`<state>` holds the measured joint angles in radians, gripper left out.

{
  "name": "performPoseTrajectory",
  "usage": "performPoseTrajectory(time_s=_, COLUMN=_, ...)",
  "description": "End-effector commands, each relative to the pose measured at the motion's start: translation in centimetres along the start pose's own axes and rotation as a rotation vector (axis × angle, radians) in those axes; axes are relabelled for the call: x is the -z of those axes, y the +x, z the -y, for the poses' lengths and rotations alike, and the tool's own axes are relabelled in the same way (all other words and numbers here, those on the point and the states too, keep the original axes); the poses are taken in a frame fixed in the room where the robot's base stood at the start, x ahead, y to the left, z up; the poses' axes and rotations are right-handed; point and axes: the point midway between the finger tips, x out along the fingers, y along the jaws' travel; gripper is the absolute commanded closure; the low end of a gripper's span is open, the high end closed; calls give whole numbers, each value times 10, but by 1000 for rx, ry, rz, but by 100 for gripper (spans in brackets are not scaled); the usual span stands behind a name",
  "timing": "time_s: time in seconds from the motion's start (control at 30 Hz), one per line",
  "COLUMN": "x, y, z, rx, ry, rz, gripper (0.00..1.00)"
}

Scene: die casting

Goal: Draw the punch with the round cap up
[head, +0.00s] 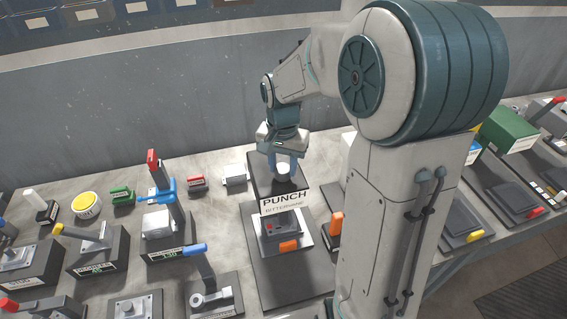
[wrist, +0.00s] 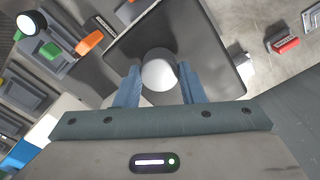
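The punch's round cap (wrist: 158,70) is a pale grey-white ball. It stands over a dark square base plate (wrist: 222,75). In the head view the cap (head: 283,169) shows behind the sign reading PUNCH (head: 285,198). My gripper (head: 284,170) reaches down from above, with one blue finger on each side of the cap. In the wrist view both fingers of my gripper (wrist: 158,75) meet the cap's sides with no clear gap, so it looks shut on the cap. The punch's stem below the cap is hidden.
The wall stands behind the bench.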

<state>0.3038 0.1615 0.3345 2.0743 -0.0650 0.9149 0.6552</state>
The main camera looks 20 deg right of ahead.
Motion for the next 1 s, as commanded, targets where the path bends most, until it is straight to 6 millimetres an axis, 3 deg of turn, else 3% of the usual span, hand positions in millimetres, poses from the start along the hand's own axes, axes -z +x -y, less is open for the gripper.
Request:
performPoseTrajectory(time_s=0.03, x=0, y=0, z=0, rx=0, ry=0, rz=0, gripper=79)
performPoseTrajectory(time_s=0.1, x=0, y=0, z=0, rx=0, ry=0, rz=0, gripper=98)
performPoseTrajectory(time_s=0.13, x=0, y=0, z=0, rx=1, ry=0, rz=0, gripper=100)
performPoseTrajectory(time_s=0.37, x=0, y=-15, z=1, rx=0, ry=0, rz=-3, gripper=100)
performPoseTrajectory(time_s=0.6, x=1, y=-16, z=0, rx=1, ry=1, rz=-4, gripper=100)
performPoseTrajectory(time_s=0.63, x=1, y=-17, z=1, rx=1, ry=1, rz=-5, gripper=59)
performPoseTrajectory(time_s=0.7, x=1, y=-17, z=1, rx=1, ry=1, rz=-5, gripper=43)
performPoseTrajectory(time_s=1.0, x=1, y=-16, z=0, rx=0, ry=1, rz=-2, gripper=43)
